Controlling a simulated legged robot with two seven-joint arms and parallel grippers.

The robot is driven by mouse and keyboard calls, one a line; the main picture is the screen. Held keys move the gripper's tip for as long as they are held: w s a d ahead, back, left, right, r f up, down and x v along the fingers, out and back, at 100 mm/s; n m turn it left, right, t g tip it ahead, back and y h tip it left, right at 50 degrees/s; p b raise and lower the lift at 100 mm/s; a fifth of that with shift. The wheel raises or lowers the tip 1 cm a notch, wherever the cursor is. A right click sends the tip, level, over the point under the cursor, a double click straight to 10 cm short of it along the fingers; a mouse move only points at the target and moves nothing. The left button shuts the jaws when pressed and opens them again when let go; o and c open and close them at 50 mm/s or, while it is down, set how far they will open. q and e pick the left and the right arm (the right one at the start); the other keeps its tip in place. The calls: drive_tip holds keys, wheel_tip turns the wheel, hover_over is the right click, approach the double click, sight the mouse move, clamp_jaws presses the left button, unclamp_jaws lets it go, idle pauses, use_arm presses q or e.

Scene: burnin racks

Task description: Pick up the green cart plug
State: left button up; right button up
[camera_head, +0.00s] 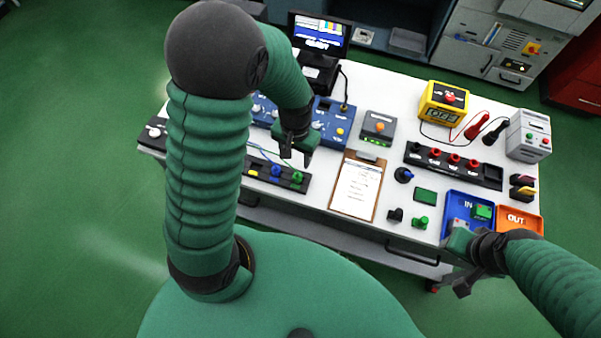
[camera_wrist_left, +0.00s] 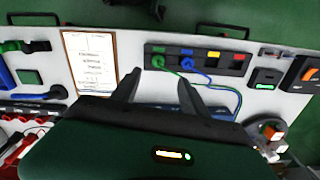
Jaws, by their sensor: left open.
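A green plug (camera_head: 297,177) sits at the right end of a black socket strip (camera_head: 262,172) near the front of the white cart top, beside a blue plug (camera_head: 275,170). In the left wrist view the green plug (camera_wrist_left: 158,62) stands in the strip just beyond my fingertips, with a cable running from it. My left gripper (camera_head: 297,156) is above and behind the strip, open and empty; its spread fingers show in the wrist view (camera_wrist_left: 160,88). Another green plug (camera_head: 421,222) lies loose at the right. My right gripper (camera_head: 472,272) is by the front right edge; its jaws are unclear.
A clipboard (camera_head: 357,188) lies right of the strip. A blue IN tray (camera_head: 469,204) and an orange OUT tray (camera_head: 520,222) stand at the right. A black strip with red knobs (camera_head: 453,166) and a yellow meter (camera_head: 443,103) are behind. Thin cables run behind the socket strip.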

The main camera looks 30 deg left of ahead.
use_arm(q)
hover_over(298, 174)
wheel_tip(298, 174, down, 8)
drive_tip(key=shift+s+r, duration=0.1)
drive_tip(key=shift+r, duration=0.1)
drive_tip(key=shift+d+f, duration=0.15)
drive_tip(key=shift+f, duration=0.15)
wheel_tip(298, 174, down, 4)
drive_tip(key=shift+f+p, duration=0.25)
drive_tip(key=shift+p, duration=0.4)
drive_tip(key=shift+a+f, duration=0.15)
drive_tip(key=shift+a, duration=0.15)
drive_tip(key=c, duration=0.4)
drive_tip(key=shift+d, duration=0.25)
clamp_jaws()
